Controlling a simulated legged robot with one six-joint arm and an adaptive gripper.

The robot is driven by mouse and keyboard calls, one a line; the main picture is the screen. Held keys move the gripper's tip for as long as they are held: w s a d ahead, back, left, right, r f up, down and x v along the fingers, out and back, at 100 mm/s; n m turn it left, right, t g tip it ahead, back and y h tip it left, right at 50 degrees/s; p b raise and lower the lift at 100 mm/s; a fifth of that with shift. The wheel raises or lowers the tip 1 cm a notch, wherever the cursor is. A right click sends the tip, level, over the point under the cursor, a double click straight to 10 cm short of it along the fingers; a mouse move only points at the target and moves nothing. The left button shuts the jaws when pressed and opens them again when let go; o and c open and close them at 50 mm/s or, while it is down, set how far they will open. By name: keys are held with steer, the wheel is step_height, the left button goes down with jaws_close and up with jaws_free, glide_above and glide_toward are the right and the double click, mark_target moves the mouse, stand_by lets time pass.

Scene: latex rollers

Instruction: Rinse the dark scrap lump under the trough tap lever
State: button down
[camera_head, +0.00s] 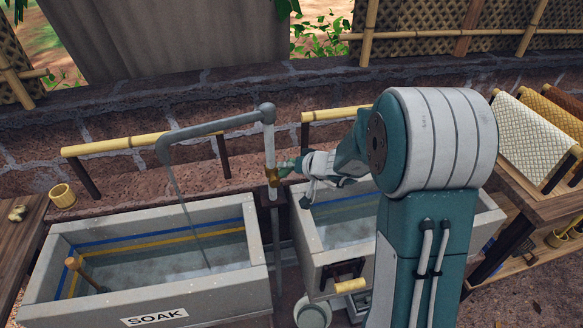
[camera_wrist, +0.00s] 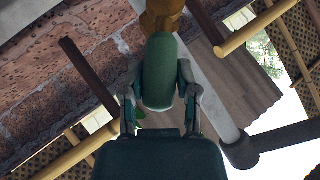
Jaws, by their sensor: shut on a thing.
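The tap (camera_head: 269,145) is a grey upright pipe with a long spout reaching left over the SOAK trough (camera_head: 255,287). A thin stream of water (camera_head: 190,225) runs from the spout into that trough. The green tap lever (camera_head: 287,168) sticks out from a brass valve (camera_head: 272,177). My gripper (camera_head: 301,166) is at the lever, to the right of the pipe. In the wrist view the fingers of my gripper (camera_wrist: 160,88) are shut on both sides of the green lever (camera_wrist: 160,65), below the brass valve (camera_wrist: 162,15). I cannot make out the dark scrap lump.
A wooden-handled tool (camera_head: 88,273) stands in the SOAK trough. A second water-filled trough (camera_head: 312,245) is to the right, partly behind my arm. A bamboo cup (camera_head: 62,196) and a pale lump (camera_head: 17,213) are at left. A rack with draped sheets (camera_head: 525,130) stands at right.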

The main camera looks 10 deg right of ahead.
steer(key=shift+s+a+f, duration=0.1)
steer(key=shift+a+f, duration=0.05)
stand_by(0.4)
steer(key=shift+c, duration=2.3)
jaws_free()
steer(key=shift+o, duration=0.6)
steer(key=shift+a, duration=0.1)
steer(key=shift+s+d+r, duration=0.1)
steer(key=shift+d+r, duration=0.15)
steer(key=shift+r, duration=0.1)
steer(key=v, duration=1.1)
steer(key=shift+s+a, duration=0.1)
steer(key=shift+a, duration=0.05)
